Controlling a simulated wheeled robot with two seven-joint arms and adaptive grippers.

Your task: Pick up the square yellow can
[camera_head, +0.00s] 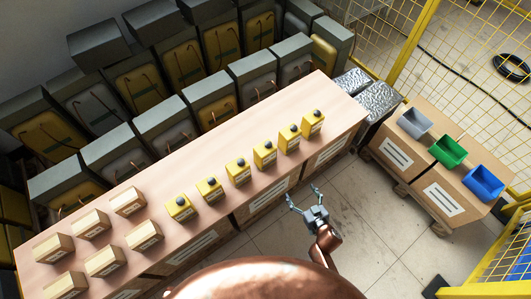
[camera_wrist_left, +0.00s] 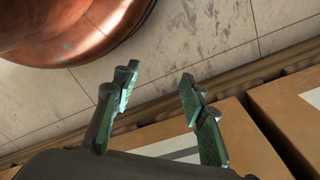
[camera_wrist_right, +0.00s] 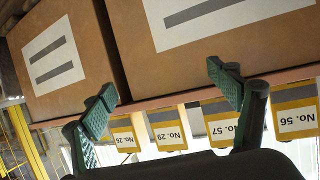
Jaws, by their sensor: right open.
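Several square yellow cans with dark round caps stand upright in a slanting row on the wooden table, from the nearest-left can (camera_head: 180,208) to the far-right can (camera_head: 313,123). My right gripper (camera_head: 303,196) is open and empty, off the table's front edge and apart from the cans. In the right wrist view its fingers (camera_wrist_right: 162,82) are spread. Cans labelled No. 29 (camera_wrist_right: 168,130), No. 57 (camera_wrist_right: 221,122) and No. 56 (camera_wrist_right: 296,112) show beyond the table edge there. My left gripper (camera_wrist_left: 159,78) is open and empty in its wrist view, outside the head view.
Small cardboard boxes (camera_head: 90,223) stand at the table's (camera_head: 215,148) left end. Large cartons sit below the table. Grey, green and blue bins (camera_head: 447,151) stand on cartons at right. Dark machines line the back. Yellow mesh fencing (camera_head: 440,40) bounds the right; tiled floor lies open between.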

